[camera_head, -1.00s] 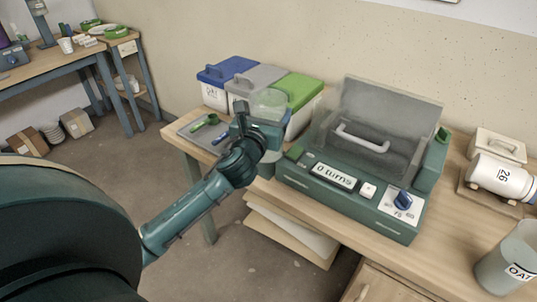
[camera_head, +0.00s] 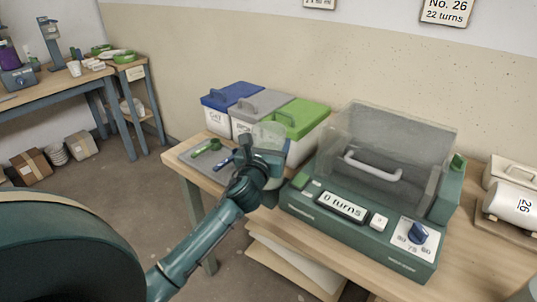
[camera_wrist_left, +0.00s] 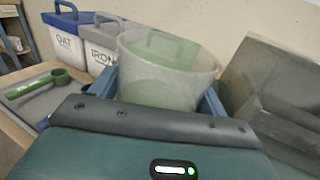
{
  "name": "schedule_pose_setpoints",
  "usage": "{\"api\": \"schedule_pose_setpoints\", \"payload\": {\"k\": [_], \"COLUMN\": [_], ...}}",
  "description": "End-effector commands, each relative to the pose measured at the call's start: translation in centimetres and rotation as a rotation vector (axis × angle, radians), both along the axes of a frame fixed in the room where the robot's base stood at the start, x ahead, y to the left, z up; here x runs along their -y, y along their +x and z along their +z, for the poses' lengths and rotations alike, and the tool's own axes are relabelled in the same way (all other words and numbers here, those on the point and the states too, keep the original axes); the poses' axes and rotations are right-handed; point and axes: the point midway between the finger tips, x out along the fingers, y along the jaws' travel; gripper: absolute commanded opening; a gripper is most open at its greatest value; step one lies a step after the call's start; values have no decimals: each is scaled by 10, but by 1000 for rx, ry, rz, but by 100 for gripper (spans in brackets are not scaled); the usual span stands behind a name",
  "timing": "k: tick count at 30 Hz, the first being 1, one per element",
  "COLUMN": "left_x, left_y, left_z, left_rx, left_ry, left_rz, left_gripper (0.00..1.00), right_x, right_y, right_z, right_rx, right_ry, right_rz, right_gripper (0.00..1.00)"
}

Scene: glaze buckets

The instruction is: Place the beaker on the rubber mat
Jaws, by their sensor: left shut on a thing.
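The beaker (camera_head: 268,136) is a clear, slightly greenish cup, held upright at the left end of the bench. My left gripper (camera_head: 264,154) is shut on it, in front of the green-lidded bin. In the left wrist view the beaker (camera_wrist_left: 168,68) stands between the blue fingers (camera_wrist_left: 212,104), its rim above them. A flat grey mat or tray (camera_head: 188,153) lies left of the gripper with a green scoop (camera_head: 206,146) and a blue scoop on it; I cannot tell if it is the rubber mat. My right gripper is out of view.
Blue, grey and green-lidded bins (camera_head: 238,118) stand behind the beaker. A teal machine (camera_head: 365,225) with a clear hood and "0 turns" display stands close on the right. Further right is a white jar (camera_head: 512,203) marked 26.

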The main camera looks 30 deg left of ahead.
Motion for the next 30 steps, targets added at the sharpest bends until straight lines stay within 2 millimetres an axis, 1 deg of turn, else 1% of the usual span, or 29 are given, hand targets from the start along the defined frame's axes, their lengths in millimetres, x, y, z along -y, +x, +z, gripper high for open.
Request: {"api": "schedule_pose_setpoints", "payload": {"k": [1,4,12,16,17,24,30], "left_x": [0,0,0,0,0,0,0], "left_y": [0,0,0,0,0,0,0], "left_z": [-8,-20,-21,-24,-27,-27,-27], "left_rx": [6,4,7,7,-1,-1,-1], "left_ry": [-1,-1,2,2,1,0,0], "left_rz": [0,0,-2,-2,0,0,0], "left_gripper": [4,4,4,4,77,96,97], "right_x": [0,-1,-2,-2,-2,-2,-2], "right_y": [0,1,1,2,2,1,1], "right_z": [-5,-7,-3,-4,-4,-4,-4], "right_rx": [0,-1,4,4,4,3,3], "right_ry": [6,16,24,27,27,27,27], "right_rz": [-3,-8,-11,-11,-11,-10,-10], "right_gripper": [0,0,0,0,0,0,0]}}
